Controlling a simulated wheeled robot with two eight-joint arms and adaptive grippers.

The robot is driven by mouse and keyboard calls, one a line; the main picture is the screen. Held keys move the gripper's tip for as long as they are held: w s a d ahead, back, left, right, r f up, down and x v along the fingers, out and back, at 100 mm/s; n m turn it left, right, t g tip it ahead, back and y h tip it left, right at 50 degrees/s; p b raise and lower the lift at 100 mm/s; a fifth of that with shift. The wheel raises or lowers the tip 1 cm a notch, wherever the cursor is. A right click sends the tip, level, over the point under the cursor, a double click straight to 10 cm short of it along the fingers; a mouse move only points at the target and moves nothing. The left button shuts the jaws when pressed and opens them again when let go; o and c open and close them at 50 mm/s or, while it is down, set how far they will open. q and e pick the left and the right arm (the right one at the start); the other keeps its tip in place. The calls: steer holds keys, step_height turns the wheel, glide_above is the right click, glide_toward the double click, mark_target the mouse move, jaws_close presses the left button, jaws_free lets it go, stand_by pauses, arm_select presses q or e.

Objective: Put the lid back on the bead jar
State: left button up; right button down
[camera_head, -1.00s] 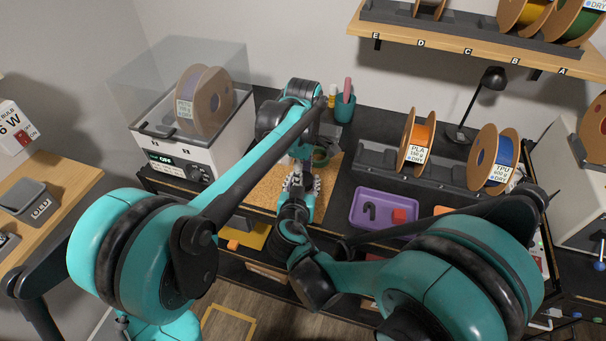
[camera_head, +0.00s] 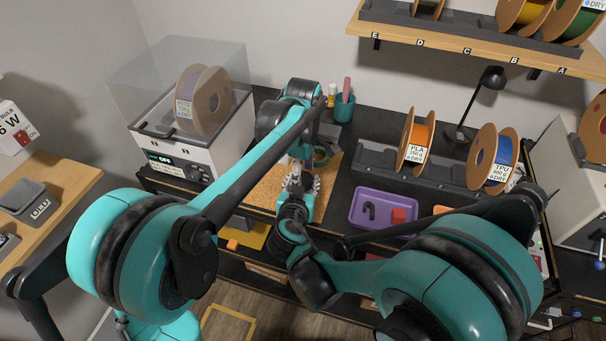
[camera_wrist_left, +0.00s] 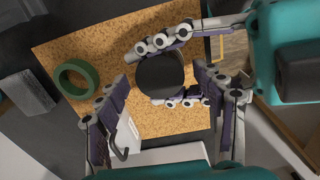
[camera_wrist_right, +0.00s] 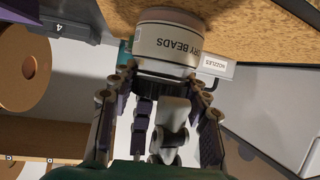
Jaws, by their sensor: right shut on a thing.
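In the head view the arms mostly hide the jar, near my right gripper (camera_head: 297,183).
A green tape roll (camera_wrist_left: 76,78) lies on the cork mat. A purple tray (camera_head: 357,218) sits to the right, with orange (camera_head: 416,140) and blue (camera_head: 493,158) spools behind it. A filament dryer (camera_head: 180,150) stands to the left. Both arms are close together over the mat.

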steer(key=shift+f, duration=0.1)
arm_select(q)
steer(key=shift+r, duration=2.25)
steer(key=o, duration=0.6)
steer(key=shift+c, duration=0.2)
steer(key=shift+r, duration=0.1)
step_height(320, 180, up, 12)
arm_select(e)
steer(key=c, duration=0.7)
jaws_free()
